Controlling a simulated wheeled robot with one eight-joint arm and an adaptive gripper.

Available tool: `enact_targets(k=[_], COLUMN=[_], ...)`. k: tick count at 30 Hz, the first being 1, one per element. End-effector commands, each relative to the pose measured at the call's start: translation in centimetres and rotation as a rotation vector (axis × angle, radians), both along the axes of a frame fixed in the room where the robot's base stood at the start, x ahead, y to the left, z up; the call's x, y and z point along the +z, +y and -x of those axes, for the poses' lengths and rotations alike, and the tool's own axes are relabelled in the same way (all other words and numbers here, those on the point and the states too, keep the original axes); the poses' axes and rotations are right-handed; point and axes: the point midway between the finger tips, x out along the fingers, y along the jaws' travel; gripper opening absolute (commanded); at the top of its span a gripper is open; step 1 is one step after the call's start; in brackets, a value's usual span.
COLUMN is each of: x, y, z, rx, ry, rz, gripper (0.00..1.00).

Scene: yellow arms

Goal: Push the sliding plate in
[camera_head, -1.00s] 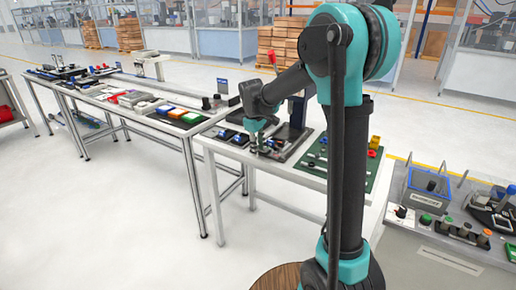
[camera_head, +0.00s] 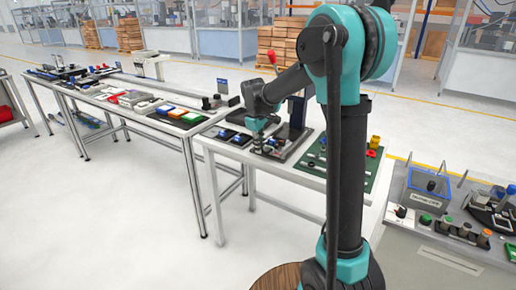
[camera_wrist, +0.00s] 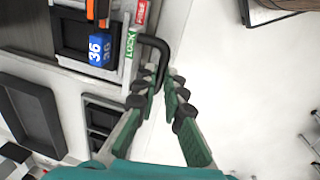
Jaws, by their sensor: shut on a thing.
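The sliding plate (camera_wrist: 76,63) is a pale metal plate with a dark square pocket, at the upper left of the wrist view. A blue block marked 36 (camera_wrist: 101,48) sits in the pocket. Green LOCK (camera_wrist: 130,45) and red PRESS labels are by the plate's right edge. A black bent handle (camera_wrist: 154,42) sticks out from this edge. My gripper (camera_wrist: 163,75) is shut on the handle, with its green-padded fingers on either side of the handle's end. In the head view, my gripper (camera_head: 257,144) is low over the fixture on the near table, where the grip is too small to make out.
An orange and black part (camera_wrist: 97,12) stands above the blue block. Dark empty trays (camera_wrist: 33,115) lie left of my fingers. A green board with knobs (camera_head: 345,160) is right of the fixture on the white table (camera_head: 225,150). Open floor lies beyond the table edge.

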Motion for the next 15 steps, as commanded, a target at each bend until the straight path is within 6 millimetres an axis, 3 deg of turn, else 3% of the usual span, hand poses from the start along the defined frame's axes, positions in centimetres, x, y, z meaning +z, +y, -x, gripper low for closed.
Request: enact_targets(k=[9, 15], x=[0.0, 0.1], y=[-5.2, -6.8], z=[-7.2, -9.4], rx=[-0.004, -0.001], ry=[-0.002, -0.002], rz=[0.001, 0.0], gripper=[0.0, 0.0])
